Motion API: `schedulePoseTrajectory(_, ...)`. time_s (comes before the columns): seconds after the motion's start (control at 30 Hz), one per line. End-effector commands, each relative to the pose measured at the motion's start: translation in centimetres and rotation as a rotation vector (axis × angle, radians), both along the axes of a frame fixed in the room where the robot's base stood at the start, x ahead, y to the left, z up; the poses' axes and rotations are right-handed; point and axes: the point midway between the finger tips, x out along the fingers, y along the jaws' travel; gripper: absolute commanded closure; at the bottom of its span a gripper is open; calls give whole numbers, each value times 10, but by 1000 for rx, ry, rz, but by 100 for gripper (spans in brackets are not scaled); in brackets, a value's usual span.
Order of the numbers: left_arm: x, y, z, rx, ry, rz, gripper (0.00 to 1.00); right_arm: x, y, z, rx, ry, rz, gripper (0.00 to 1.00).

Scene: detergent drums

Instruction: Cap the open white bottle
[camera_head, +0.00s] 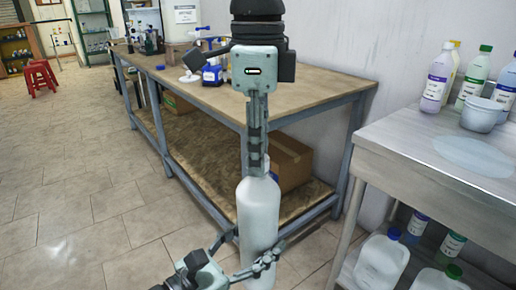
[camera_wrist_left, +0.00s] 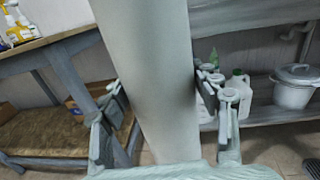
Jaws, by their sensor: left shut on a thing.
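The white bottle (camera_head: 258,212) is held upright in the middle of the head view. In the left wrist view the white bottle (camera_wrist_left: 152,70) fills the space between the fingers and appears tilted. My left gripper (camera_head: 251,248) is shut around the bottle's lower body, with one finger on each side; its fingers also show in the left wrist view (camera_wrist_left: 163,92). My right gripper (camera_head: 256,168) points straight down at the bottle's top, its fingers close together or seen edge-on.
A wooden workbench (camera_head: 300,88) with bottles and a cardboard box (camera_head: 290,160) on its lower shelf stands behind. A metal table (camera_head: 400,150) at right holds bottles and a pale tub (camera_head: 481,115); white jugs (camera_head: 381,262) stand below.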

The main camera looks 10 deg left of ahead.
Motion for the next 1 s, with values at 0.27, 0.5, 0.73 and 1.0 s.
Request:
schedulePoseTrajectory(0.27, 0, -1, 4, -3, -7, -3, 100, 1, 0, 0, 0, -1, -1, 48)
schedulePoseTrajectory(0.5, 0, -1, 4, -3, -7, -3, 100, 1, 0, 3, 1, -1, -1, 48)
schedulePoseTrajectory(0.73, 0, -1, 4, -3, -7, -2, 100, 1, 0, 36, 2, -3, -1, 48)
schedulePoseTrajectory(1.0, 0, -1, 4, -3, -7, -2, 100, 1, 1, 92, 2, -2, -2, 48)
